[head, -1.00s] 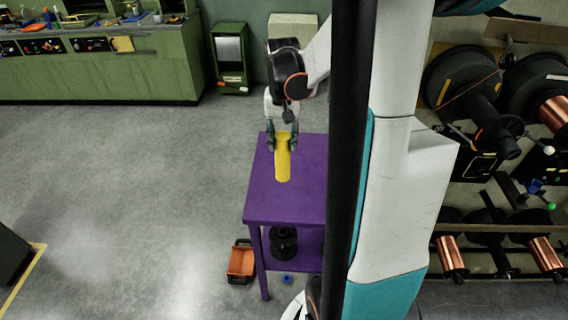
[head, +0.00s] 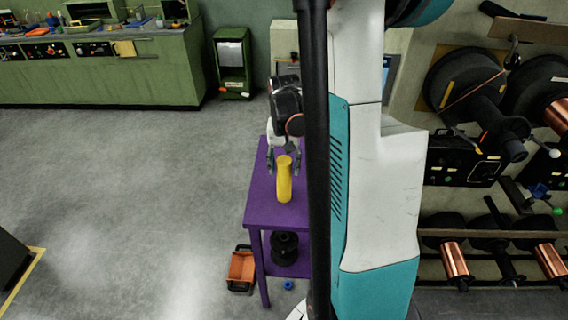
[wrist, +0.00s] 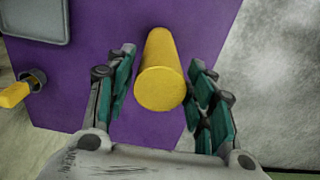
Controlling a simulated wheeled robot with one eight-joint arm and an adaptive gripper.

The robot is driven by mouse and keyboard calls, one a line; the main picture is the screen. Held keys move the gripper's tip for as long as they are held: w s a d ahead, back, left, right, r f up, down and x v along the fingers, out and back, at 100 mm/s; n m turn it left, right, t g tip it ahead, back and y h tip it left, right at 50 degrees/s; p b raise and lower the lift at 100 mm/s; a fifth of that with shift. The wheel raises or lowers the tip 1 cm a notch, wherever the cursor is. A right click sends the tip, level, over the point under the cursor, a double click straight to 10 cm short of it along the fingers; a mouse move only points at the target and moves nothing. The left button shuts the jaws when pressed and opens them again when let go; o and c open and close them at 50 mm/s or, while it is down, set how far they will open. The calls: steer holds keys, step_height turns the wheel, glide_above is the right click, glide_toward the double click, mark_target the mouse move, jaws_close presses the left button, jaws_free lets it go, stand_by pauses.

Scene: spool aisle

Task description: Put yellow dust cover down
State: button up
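The yellow dust cover (head: 285,180) is a plain cylinder, upright over the purple table (head: 262,205) in the head view. Its base appears to meet the tabletop, though contact is hard to confirm. My gripper (head: 284,166) is around its upper part, pointing down. In the wrist view, the cover (wrist: 160,88) lies between the two fingers of my gripper (wrist: 163,85), with its round end facing the camera. My arm column hides the right part of the table.
A black spool (head: 285,247) stands on the table's lower shelf. An orange bin (head: 241,270) and a small blue ring (head: 288,285) lie on the floor. Racks with copper spools (head: 455,260) stand at right.

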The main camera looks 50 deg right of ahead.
steer(key=shift+r, duration=0.1)
step_height(320, 180, up, 12)
steer(key=p, duration=0.2)
steer(key=shift+p, duration=0.3)
stand_by(0.4)
